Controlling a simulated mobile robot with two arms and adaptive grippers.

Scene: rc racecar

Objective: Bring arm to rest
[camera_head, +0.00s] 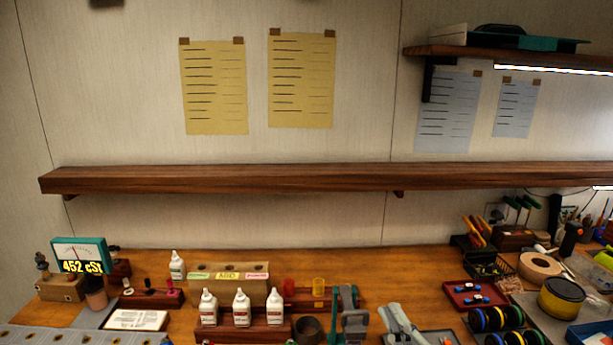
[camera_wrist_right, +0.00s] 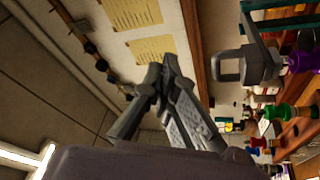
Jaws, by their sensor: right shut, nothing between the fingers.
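My right gripper (camera_head: 397,322) shows at the bottom edge of the head view, right of centre, above the wooden workbench (camera_head: 420,268). Its grey fingers fill the middle of the right wrist view (camera_wrist_right: 162,85), close together and empty. The wrist view is tilted, with the wall and yellow sheets beyond the fingers. Most of my right arm is below the head view's frame. My left gripper is not seen in either view.
A grey and teal device (camera_head: 354,322) stands just left of my right gripper. White bottles (camera_head: 242,308) stand in a wooden rack farther left. A red tray (camera_head: 474,296), tape rolls and tools crowd the right. A long wooden shelf (camera_head: 230,179) crosses the wall above.

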